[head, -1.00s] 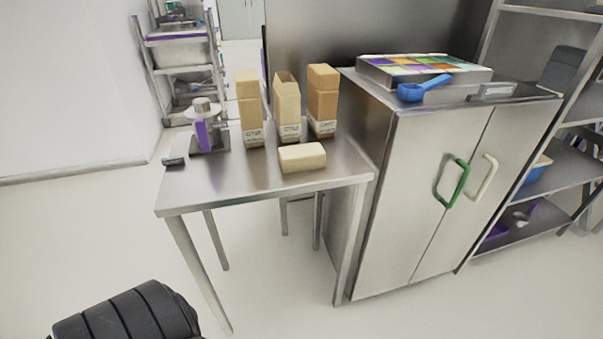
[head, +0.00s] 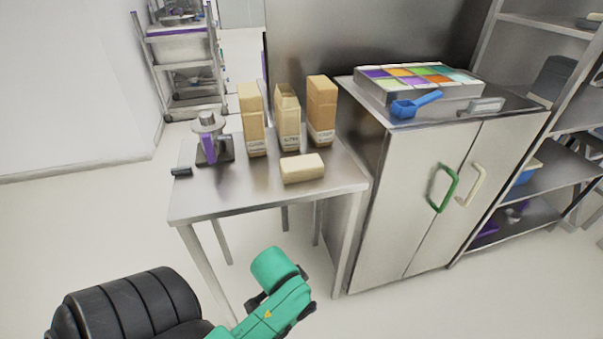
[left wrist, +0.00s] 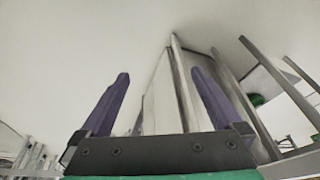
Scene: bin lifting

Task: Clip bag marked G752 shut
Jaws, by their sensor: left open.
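Three tan paper bags stand upright on the steel table: a left bag (head: 252,120), a middle bag (head: 288,115) and a right bag (head: 321,110). Each has a white label low on its front, too small to read surely, so I cannot tell which is G752. The middle bag's top looks different from the others. A small dark object (head: 181,171), possibly a clip, lies at the table's left edge. My left gripper (left wrist: 160,73) is open, its two purple fingers apart with nothing between them. In the head view, my green arm part is below the table's front, apart from it.
The steel table (head: 230,200) also holds a pale block (head: 302,168) and a purple-and-steel device (head: 212,143). A steel cabinet (head: 400,210) stands to the right, carrying a coloured tray (head: 370,86) and a blue scoop (head: 415,105).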

